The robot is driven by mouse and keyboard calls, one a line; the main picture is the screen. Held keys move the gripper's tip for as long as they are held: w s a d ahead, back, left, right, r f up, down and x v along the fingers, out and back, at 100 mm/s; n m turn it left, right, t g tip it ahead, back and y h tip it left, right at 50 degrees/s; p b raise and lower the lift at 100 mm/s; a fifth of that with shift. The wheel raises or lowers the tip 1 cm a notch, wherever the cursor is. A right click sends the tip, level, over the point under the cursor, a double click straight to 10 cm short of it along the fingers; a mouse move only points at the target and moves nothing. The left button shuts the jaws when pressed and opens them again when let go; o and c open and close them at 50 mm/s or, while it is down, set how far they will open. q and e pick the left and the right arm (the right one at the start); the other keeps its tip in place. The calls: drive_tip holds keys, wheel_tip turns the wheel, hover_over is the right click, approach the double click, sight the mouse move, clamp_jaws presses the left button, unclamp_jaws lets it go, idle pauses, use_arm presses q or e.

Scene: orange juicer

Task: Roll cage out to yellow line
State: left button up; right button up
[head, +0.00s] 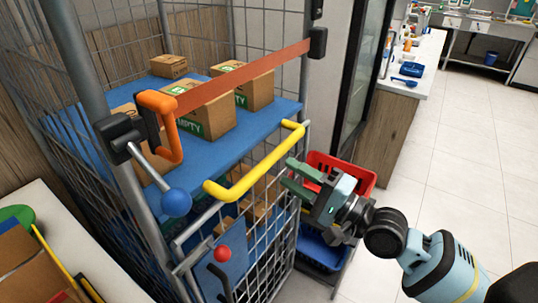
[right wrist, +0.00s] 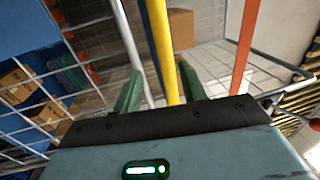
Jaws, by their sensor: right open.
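The roll cage (head: 300,125) is a grey wire frame with blue shelves, standing on the left in the head view. A yellow handle bar (head: 255,165) runs across its front. My right gripper (head: 288,176) is open just right of the handle, its green fingers pointing at it. In the right wrist view the yellow bar (right wrist: 160,45) passes between the open fingers (right wrist: 158,80); no grip on it shows. An orange strap (head: 245,78) crosses the cage front above cardboard boxes (head: 207,118). No yellow floor line shows. My left gripper is out of view.
Red (head: 353,172) and blue crates (head: 320,250) stand close to the cage's right side. A white counter (head: 415,65) is behind them. A white table (head: 75,230) is at the lower left. Tiled floor (head: 470,160) at the right is clear.

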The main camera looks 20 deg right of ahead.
sight(276, 161)
drive_tip(key=shift+r, duration=0.45)
drive_tip(key=shift+w+r, duration=0.1)
drive_tip(key=shift+w, duration=0.15)
drive_tip(key=p+x, duration=0.1)
drive_tip(key=x, duration=0.5)
drive_tip(key=shift+s+a+r, duration=0.1)
drive_tip(key=shift+w+a, duration=0.45)
drive_tip(key=shift+w, duration=0.15)
clamp_jaws()
